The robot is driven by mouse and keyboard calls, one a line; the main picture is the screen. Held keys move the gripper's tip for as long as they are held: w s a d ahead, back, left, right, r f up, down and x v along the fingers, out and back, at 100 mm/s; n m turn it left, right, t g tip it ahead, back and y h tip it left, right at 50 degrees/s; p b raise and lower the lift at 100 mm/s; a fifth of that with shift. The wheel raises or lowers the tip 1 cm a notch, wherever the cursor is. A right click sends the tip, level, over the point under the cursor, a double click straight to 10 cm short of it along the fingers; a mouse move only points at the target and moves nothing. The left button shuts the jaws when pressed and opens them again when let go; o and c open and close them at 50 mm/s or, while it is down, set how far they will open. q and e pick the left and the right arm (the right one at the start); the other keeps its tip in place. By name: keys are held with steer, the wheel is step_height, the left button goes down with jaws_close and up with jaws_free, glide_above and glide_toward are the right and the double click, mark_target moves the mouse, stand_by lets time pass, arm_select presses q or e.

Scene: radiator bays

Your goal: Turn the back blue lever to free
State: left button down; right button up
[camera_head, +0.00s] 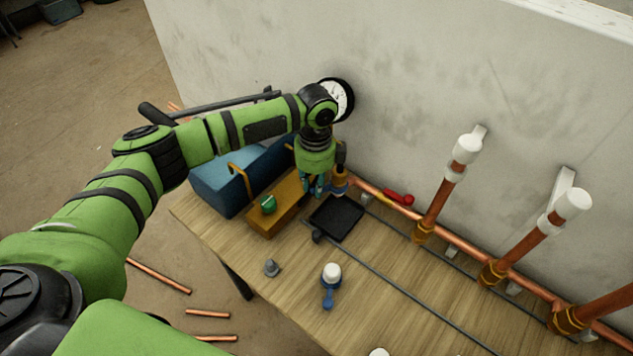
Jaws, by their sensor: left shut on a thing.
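My left gripper (315,184) points down at the back pipe near the wall, beside a brass fitting (340,188). Small blue parts show at its fingertips, where it is shut on what looks like the back blue lever. The fingers and wrist hide most of the lever, so its angle cannot be told. My right gripper is out of view.
A wooden tool tote (262,222) and a blue box (216,187) stand left of the gripper. A black tray (336,217) lies just in front. A red-handled item (398,198) lies by the wall. Copper pipes (436,211) rise at right. A round gauge (345,98) is behind my wrist.

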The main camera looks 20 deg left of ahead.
arm_select(q)
steer(key=c, duration=1.1)
jaws_free()
steer(key=shift+a, duration=0.1)
steer(key=r, duration=1.2)
steer(key=shift+w, duration=0.25)
